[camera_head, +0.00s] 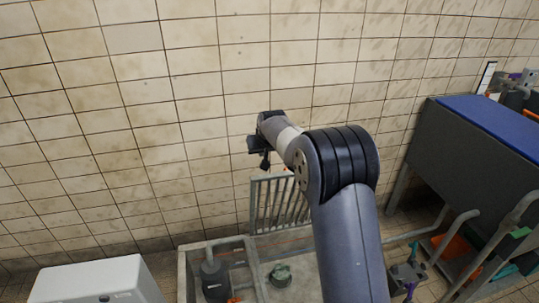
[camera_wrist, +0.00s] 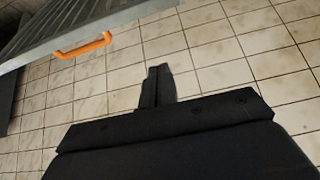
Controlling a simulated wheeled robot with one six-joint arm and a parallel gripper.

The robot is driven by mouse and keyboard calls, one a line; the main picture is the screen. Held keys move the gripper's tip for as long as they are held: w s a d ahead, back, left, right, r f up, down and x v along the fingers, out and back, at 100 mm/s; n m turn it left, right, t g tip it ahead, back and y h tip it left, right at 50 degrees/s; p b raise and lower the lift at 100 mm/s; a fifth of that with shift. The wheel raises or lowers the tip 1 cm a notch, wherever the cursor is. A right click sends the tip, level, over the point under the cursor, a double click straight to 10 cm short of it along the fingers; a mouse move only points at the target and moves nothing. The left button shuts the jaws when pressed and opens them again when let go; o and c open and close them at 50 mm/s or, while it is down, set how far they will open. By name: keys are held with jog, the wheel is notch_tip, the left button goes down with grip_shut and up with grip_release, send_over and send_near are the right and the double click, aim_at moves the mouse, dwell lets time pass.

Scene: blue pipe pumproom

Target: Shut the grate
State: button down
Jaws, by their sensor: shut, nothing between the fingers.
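The grate (camera_head: 280,203) is a grey barred panel standing raised against the tiled wall, at the back edge of a concrete pit (camera_head: 186,262). My arm hides its right part. In the wrist view the grate (camera_wrist: 120,17) crosses the upper left, with an orange handle (camera_wrist: 85,46) on it. My gripper (camera_head: 265,163) is above the grate's upper left end in the head view. In the wrist view my gripper (camera_wrist: 157,72) has its fingers together, empty, apart from the handle and to its right.
In the pit are a dark grey cylinder (camera_head: 213,279) and a greenish fitting (camera_head: 281,275). A white box (camera_head: 100,283) stands at the lower left. A blue-topped grey bench (camera_head: 470,140) and pipe rails (camera_head: 490,245) stand at the right. The tiled wall (camera_head: 150,120) is close behind.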

jog(key=x, duration=0.3)
jog(key=s+p+x, duration=0.1)
jog(key=x, duration=0.2)
jog(key=f+x, duration=0.1)
jog(key=x, duration=0.1)
jog(key=shift+s+f, duration=0.15)
jog(key=shift+f, duration=0.3)
jog(key=shift+s+d+f+p, duration=0.2)
jog(key=shift+s+f+p, duration=0.2)
jog(key=shift+s, duration=0.35)
